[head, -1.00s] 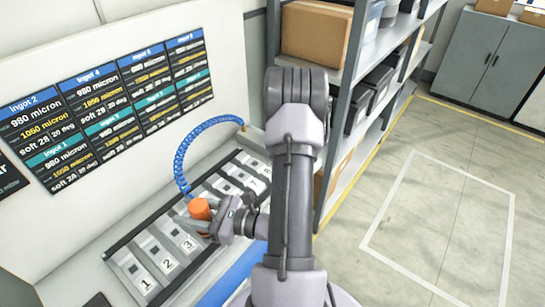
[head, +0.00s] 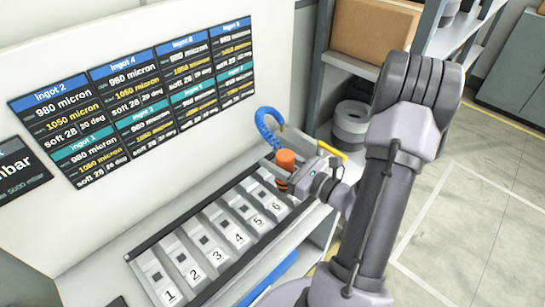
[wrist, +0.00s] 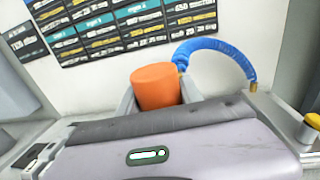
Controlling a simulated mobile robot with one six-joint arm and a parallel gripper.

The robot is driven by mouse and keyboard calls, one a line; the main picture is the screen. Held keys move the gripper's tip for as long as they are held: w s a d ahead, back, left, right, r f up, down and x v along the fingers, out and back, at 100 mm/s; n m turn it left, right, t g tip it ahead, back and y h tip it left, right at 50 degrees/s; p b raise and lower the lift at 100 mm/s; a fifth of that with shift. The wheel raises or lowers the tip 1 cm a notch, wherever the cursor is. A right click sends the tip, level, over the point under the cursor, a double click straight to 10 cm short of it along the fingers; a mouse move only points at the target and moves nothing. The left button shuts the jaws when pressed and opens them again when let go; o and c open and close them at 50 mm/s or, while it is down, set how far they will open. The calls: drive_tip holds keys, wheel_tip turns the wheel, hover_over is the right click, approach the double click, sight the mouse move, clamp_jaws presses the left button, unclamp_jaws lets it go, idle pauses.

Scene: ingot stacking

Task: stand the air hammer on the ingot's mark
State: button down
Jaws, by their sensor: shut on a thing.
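My gripper (head: 279,174) is shut on the orange air hammer (head: 286,158), which looks upright over the far right end of the ingot row. In the wrist view the air hammer (wrist: 156,87) stands between the two fingers, with the blue coiled hose (wrist: 216,55) running off to its right. The light ingots (head: 201,240) lie in a row in a dark-railed rack (head: 133,262), numbered from 1 at the near left. Dark square marks (head: 181,258) show on several ingots. My gripper hides the ingots past 6 and the hammer's foot, so I cannot tell whether it touches an ingot.
A wall board (head: 132,105) above the rack lists ingot settings in microns and softness. Shelving (head: 345,68) with a cardboard box (head: 375,28) stands behind my arm at the right. A blue strip (head: 270,275) runs along the bench front.

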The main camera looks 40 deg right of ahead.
drive_tip(key=w+d+f+b, duration=0.2)
drive_tip(key=w+d+f, duration=0.1)
drive_tip(key=w, duration=0.3)
drive_tip(key=shift+w+d+f, duration=0.15)
drive_tip(key=shift+d+f, duration=0.25)
drive_tip(key=shift+f, duration=0.15)
drive_tip(key=shift+f+b, duration=0.15)
drive_tip(key=shift+b, duration=0.2)
drive_tip(key=c, duration=0.8)
unclamp_jaws()
drive_tip(key=s+d+p, duration=0.2)
drive_tip(key=s, duration=1)
